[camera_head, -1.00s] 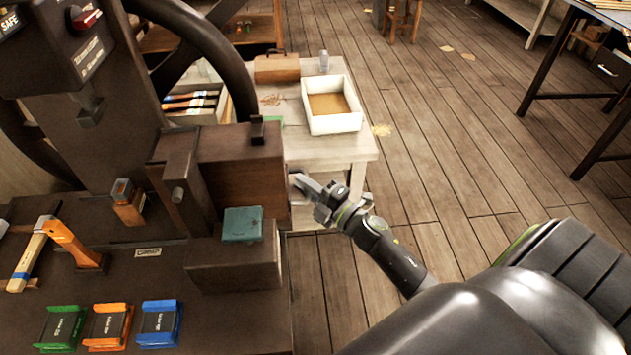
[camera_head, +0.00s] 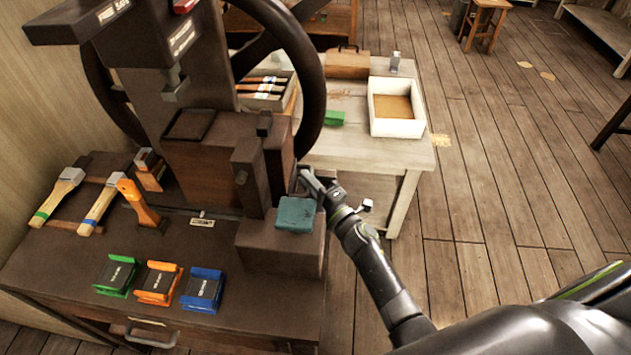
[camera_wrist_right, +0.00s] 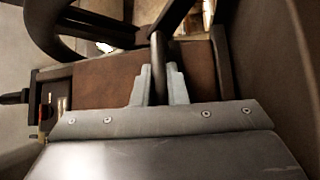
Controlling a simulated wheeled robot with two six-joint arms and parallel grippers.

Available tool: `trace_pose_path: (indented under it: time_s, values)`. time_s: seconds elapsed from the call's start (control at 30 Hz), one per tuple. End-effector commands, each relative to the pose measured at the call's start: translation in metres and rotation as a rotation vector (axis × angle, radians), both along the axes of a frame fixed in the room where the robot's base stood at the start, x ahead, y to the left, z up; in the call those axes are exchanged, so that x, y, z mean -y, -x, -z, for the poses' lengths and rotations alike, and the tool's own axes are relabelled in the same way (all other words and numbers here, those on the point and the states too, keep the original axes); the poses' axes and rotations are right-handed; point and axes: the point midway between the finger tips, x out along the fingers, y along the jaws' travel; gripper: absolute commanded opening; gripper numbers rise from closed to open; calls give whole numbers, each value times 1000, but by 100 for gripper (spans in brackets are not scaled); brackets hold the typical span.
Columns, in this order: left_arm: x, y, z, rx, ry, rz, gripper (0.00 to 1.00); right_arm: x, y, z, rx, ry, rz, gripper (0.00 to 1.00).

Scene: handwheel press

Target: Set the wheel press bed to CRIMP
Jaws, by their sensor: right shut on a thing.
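The dark wheel press stands left of centre in the head view, with its large handwheel (camera_head: 318,95) at the upper right of the frame. A brown press block (camera_head: 225,160) and a step with a teal pad (camera_head: 295,214) sit below the wheel. My right gripper (camera_head: 310,183) is at the right side of the press, below the wheel rim. In the right wrist view its jaws (camera_wrist_right: 158,88) are shut on a dark rod (camera_wrist_right: 160,62); the rod's far end lies near the dark wheel parts. A marked slot (camera_wrist_right: 52,108) shows at left there. My left gripper is out of view.
Green (camera_head: 117,275), orange (camera_head: 160,282) and blue (camera_head: 203,289) trays lie on the bench front. A small label plate (camera_head: 202,222) is too small to read. A pale table (camera_head: 345,150) holds a white box (camera_head: 398,125). Open floor lies at right.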

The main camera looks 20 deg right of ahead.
Motion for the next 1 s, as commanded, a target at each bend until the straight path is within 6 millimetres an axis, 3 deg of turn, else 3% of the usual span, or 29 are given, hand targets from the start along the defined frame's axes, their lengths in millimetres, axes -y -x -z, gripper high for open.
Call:
trace_pose_path:
  time_s: [0.37,0.4,0.57,0.87,1.0]
  values:
    - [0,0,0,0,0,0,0,-3,-1,1,-1,-3,0,0]
    - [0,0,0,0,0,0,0,-3,-1,1,-1,-3,0,15]
    - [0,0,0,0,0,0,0,-3,-1,0,-1,-3,0,34]
    - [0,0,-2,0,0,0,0,-2,-1,-2,1,-1,0,34]
    - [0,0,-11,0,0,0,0,-2,-1,-16,2,-1,-1,34]
